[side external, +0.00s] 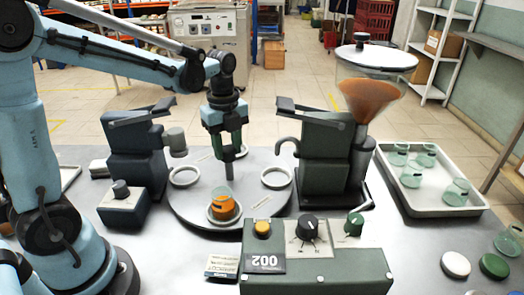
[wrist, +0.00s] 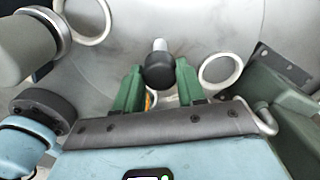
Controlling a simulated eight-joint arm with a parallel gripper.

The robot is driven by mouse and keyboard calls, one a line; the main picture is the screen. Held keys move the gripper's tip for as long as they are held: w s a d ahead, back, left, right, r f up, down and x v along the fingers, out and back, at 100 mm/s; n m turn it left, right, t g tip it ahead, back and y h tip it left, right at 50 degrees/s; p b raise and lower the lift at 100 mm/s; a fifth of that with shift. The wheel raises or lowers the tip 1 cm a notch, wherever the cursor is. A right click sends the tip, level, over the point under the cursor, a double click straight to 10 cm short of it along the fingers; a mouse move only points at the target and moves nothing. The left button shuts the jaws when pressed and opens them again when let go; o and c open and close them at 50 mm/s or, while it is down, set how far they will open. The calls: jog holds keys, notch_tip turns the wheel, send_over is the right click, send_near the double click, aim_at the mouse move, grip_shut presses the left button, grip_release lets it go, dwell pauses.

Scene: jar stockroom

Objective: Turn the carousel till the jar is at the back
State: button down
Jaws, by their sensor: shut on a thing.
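The carousel (side external: 190,212) is a round grey turntable with white ring holders. The jar (side external: 222,207), with orange contents, sits in a ring at the front edge of the disc, nearest the side camera. My gripper (side external: 228,153) points down over the middle of the disc and is shut on the black knob (wrist: 160,72) of an upright post (side external: 229,172). In the wrist view the green fingers (wrist: 159,68) flank this knob. A small patch of orange shows between the fingers; most of the jar is hidden there.
Dark machines stand close to the disc at left (side external: 136,160) and right (side external: 322,155), the right one with an orange funnel (side external: 368,98). A green control box (side external: 316,265) stands in front. A white tray (side external: 440,205) of glass jars is at right.

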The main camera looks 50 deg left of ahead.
jog(key=c, duration=0.7)
grip_release()
jog(key=shift+o, duration=0.2)
jog(key=shift+r, duration=0.15)
notch_tip(320, 180, up, 12)
jog(key=s+d+f+n+t, duration=0.2)
jog(key=s+f+n+t, duration=0.1)
jog(key=n, duration=0.7)
jog(key=s+d+f+n+t, duration=0.3)
jog(key=s+f+n+t, duration=0.1)
jog(key=n, duration=0.6)
jog(key=shift+s+d+f, duration=0.35)
jog(key=shift+s+f, duration=0.1)
jog(key=shift+f, duration=0.45)
